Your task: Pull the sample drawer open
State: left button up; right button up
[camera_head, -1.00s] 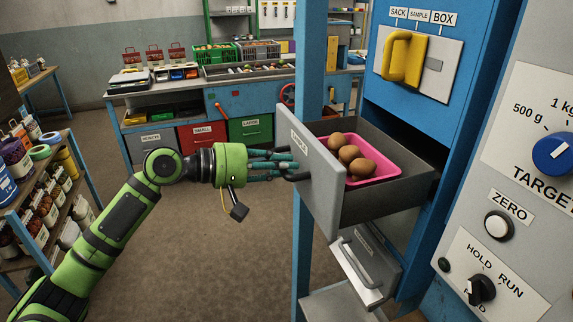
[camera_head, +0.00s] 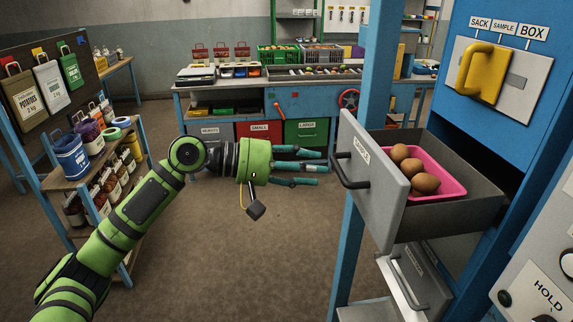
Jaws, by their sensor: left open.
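The sample drawer (camera_head: 374,205) stands pulled out from the blue cabinet (camera_head: 470,105). Its grey front carries a label and a dark bar handle (camera_head: 348,178). Inside it lies a pink tray (camera_head: 448,187) with 3 brown potatoes (camera_head: 413,167). My left gripper (camera_head: 316,166) is open and empty, to the left of the handle, with a small gap between its fingertips and the handle. My right gripper is not in view.
Below the drawer is a second grey drawer or flap (camera_head: 405,283) with a handle. A yellow lever (camera_head: 480,73) is on the cabinet above. A shelf of jars and tubs (camera_head: 92,165) stands at left. The floor between is clear.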

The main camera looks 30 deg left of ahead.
pick_arm(q)
jog(key=shift+v, duration=2.65)
